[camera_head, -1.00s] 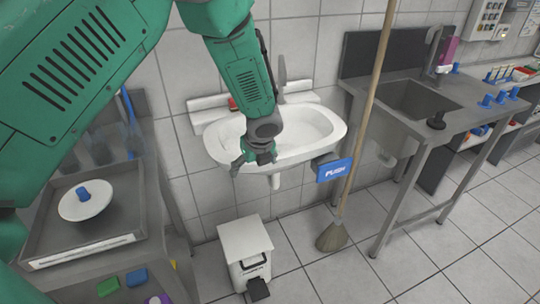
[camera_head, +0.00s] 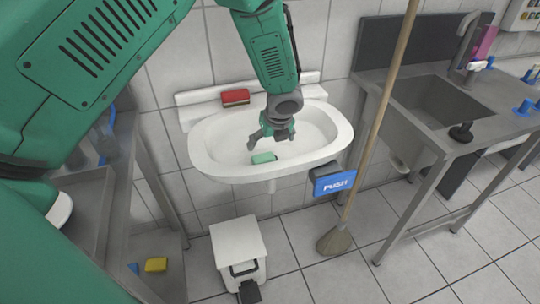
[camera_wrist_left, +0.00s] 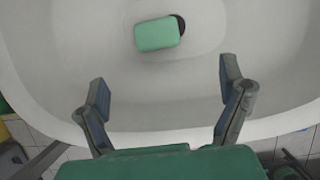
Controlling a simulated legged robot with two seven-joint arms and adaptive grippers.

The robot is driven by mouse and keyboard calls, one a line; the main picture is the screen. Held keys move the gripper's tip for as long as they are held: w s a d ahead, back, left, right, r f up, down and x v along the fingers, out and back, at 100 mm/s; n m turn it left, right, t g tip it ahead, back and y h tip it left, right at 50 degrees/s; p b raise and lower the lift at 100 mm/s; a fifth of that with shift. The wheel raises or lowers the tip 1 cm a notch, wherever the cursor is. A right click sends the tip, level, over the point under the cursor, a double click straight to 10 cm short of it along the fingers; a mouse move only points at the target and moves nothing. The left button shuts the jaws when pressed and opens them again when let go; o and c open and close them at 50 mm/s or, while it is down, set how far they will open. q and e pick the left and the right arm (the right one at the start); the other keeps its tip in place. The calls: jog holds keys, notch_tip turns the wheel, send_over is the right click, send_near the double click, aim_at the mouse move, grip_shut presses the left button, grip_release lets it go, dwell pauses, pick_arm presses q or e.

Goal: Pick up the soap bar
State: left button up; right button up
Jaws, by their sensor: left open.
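The soap bar is a light green block (camera_head: 264,157) lying in the basin of the white sink (camera_head: 215,150). In the left wrist view the soap bar (camera_wrist_left: 159,34) lies at the top middle, partly over a dark round drain hole. My left gripper (camera_head: 270,140) is over the sink, just above the soap bar in the head view. In the left wrist view its two fingers (camera_wrist_left: 165,95) are spread wide with nothing between them, and the soap bar is beyond the fingertips. My right gripper is not in view.
A red brush or sponge (camera_head: 236,97) lies on the sink's back ledge. A blue PUSH box (camera_head: 333,181) is at the sink's front right, beside a leaning broom (camera_head: 335,240). A white bin (camera_head: 238,245) stands below. A steel counter (camera_head: 440,110) is at right.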

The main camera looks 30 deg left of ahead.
aim_at(265, 159)
pick_arm(q)
jog(key=x, duration=0.8)
jog(key=shift+s+a+f, duration=0.1)
jog(key=shift+s+a, duration=0.1)
jog(key=shift+s, duration=0.1)
jog(key=x, duration=0.4)
jog(key=shift+f, duration=0.1)
jog(key=shift+c, duration=0.8)
jog(key=c, duration=1.1)
